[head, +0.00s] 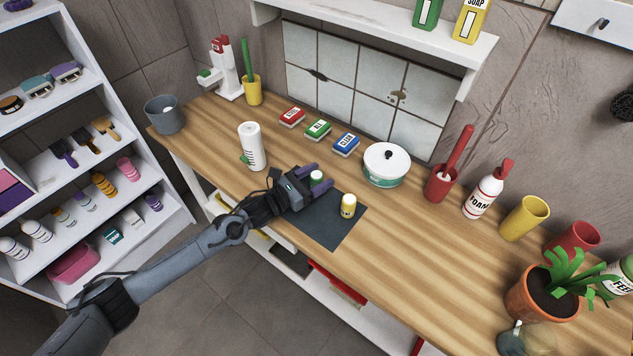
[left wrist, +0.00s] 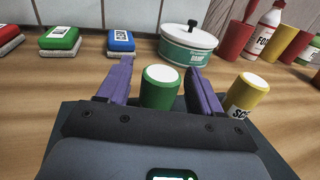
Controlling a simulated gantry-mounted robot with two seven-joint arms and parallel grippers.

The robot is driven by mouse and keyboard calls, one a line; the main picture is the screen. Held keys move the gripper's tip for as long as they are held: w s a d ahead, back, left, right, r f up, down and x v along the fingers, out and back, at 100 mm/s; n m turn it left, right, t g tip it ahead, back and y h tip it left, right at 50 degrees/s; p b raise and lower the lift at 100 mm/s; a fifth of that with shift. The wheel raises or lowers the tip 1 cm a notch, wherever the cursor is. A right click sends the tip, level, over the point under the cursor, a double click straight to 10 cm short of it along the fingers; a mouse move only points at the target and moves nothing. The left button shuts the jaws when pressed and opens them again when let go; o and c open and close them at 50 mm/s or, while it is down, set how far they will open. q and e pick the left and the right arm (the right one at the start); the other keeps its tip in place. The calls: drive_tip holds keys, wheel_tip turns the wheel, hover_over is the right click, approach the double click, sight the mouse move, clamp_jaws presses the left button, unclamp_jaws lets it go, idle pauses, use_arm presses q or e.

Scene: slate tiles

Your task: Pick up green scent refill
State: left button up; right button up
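The green scent refill (left wrist: 160,88), a small green cylinder with a white top, stands upright between the two purple fingers of my left gripper (left wrist: 162,85) in the left wrist view. A narrow gap shows beside it, so the fingers look open around it. In the head view the green refill (head: 317,177) shows between the fingers of the left gripper (head: 309,175), over the dark mat (head: 325,228). A yellow scent refill (head: 348,206) stands on the mat to the right; it also shows in the left wrist view (left wrist: 246,95). My right gripper is not in view.
Behind stand red, green and blue boxes (head: 319,128) and a white-and-teal lidded pot (head: 386,165). A white bottle (head: 252,146) stands left of the gripper. Red and yellow cups and a foam bottle (head: 483,192) line the right. The wooden counter (head: 400,260) is clear right of the mat.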

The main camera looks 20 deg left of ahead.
use_arm(q)
drive_tip(key=c, duration=0.9)
